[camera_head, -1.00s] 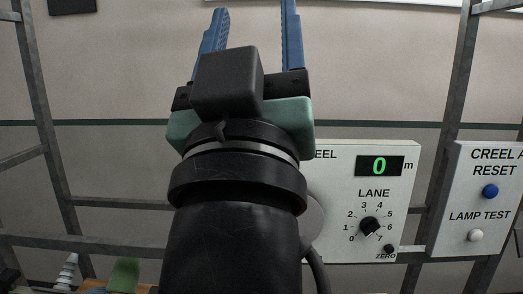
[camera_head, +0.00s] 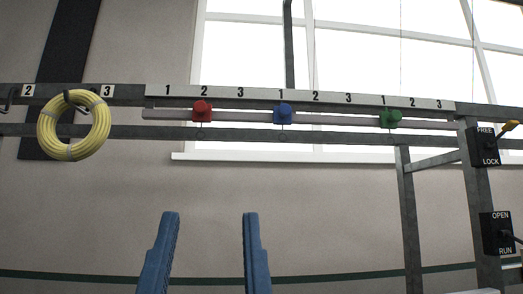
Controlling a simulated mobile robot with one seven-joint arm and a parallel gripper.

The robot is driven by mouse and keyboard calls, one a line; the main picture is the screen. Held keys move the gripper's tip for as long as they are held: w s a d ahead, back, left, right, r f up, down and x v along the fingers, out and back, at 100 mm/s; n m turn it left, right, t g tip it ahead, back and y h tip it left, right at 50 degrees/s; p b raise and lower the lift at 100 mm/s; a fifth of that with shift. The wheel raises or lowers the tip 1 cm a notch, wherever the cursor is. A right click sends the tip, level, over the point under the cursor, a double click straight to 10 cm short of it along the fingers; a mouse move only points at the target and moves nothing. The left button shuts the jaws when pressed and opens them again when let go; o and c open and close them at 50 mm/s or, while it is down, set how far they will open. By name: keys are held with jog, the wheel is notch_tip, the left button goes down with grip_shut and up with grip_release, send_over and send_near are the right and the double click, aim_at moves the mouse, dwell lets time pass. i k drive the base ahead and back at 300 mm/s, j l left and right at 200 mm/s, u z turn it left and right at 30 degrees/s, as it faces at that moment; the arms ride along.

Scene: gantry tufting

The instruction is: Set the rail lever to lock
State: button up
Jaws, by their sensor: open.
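The rail lever has a yellow handle (camera_head: 510,126) on a black plate (camera_head: 485,146) marked FREE above and LOCK below, at the right edge of the head view. The handle points up and to the right, on the FREE side. My gripper (camera_head: 208,215) shows its two blue fingers at the bottom, left of centre. They point up, are apart and have nothing between them. My gripper is well to the left of the lever and lower in the picture, not touching it.
A rail (camera_head: 340,118) carries red (camera_head: 202,111), blue (camera_head: 283,114) and green (camera_head: 391,119) sliders under a numbered strip. A yellow coil (camera_head: 74,125) hangs at left. Below the lever is an OPEN/RUN switch (camera_head: 497,233). A frame post (camera_head: 410,220) stands left of it.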

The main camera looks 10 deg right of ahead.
aim_at(511, 125)
jog(key=z, duration=1.5)
